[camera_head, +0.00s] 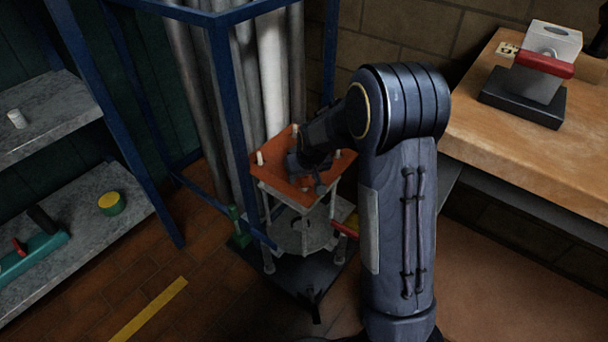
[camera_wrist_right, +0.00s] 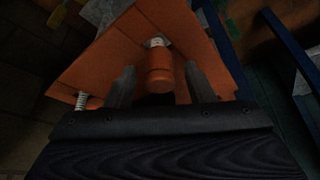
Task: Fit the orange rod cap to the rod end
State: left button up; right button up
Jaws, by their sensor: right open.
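The orange plate (camera_head: 276,178) is the top of a stand on thin rods, and it also fills much of the right wrist view (camera_wrist_right: 115,55). The orange rod cap (camera_wrist_right: 160,72) is in line with a white threaded rod end (camera_wrist_right: 155,42) at the plate and seems to sit on it. My right gripper (camera_wrist_right: 161,88) is open, with one finger on each side of the cap and a gap to both. In the head view my right gripper (camera_head: 305,165) is over the plate and hides the cap. My left gripper is not in view.
Another white rod end (camera_wrist_right: 82,100) stands bare at the plate. A blue frame (camera_head: 228,90) with grey pipes is behind the stand. A wooden bench (camera_head: 480,140) is at right and grey shelves (camera_head: 70,240) at left.

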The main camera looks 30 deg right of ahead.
pick_arm(q)
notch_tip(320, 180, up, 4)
jog(key=p, duration=0.3)
jog(key=shift+p, duration=0.4)
pick_arm(e)
jog(key=v, duration=0.7)
jog(key=shift+r, duration=0.4)
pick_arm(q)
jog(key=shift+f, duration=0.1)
pick_arm(e)
jog(key=shift+s+f, duration=0.1)
jog(key=shift+s, duration=0.1)
